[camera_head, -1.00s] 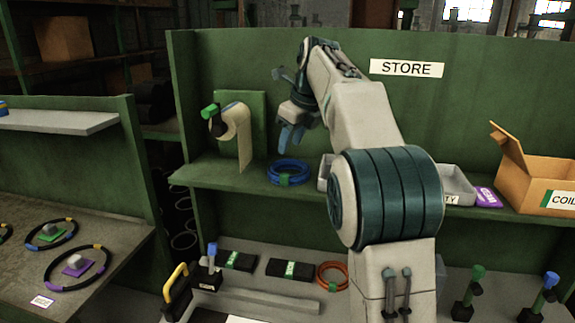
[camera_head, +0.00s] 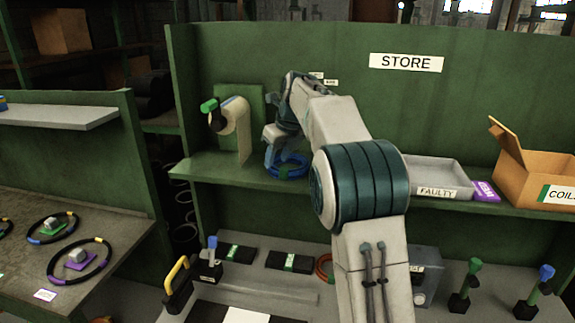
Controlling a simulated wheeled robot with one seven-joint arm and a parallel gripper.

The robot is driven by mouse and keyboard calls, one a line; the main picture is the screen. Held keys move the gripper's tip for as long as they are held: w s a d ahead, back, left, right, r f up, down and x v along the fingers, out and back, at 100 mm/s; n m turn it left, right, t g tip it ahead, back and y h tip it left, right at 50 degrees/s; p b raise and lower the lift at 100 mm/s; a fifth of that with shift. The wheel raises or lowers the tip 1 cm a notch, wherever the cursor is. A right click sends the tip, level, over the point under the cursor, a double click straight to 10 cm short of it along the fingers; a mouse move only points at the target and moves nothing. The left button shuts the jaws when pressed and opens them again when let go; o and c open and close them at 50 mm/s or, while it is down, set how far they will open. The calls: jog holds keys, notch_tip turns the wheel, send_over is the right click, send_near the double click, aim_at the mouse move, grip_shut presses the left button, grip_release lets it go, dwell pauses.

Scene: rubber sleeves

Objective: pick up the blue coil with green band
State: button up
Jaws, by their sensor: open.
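The blue coil (camera_head: 291,172) lies on the green shelf (camera_head: 223,170), to the right of the paper roll. Its green band is hidden in the current view behind my gripper. My gripper (camera_head: 272,165) is open and lowered at the coil's left side. The fingers overlap the coil in the picture. Whether they touch it or straddle its ring cannot be told.
A paper roll (camera_head: 238,124) on a green holder stands close to the left. A grey tray marked FAULTY (camera_head: 437,192) and a cardboard box (camera_head: 540,180) stand to the right on the shelf. Black packs (camera_head: 237,253) and an orange coil (camera_head: 323,265) lie below.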

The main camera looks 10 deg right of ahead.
aim_at(274, 167)
jog(key=x, duration=0.3)
jog(key=shift+w+f, duration=0.1)
jog(key=shift+f, duration=0.15)
jog(key=shift+c, duration=0.3)
grip_shut()
jog(key=shift+r, duration=0.15)
jog(key=shift+r, duration=0.1)
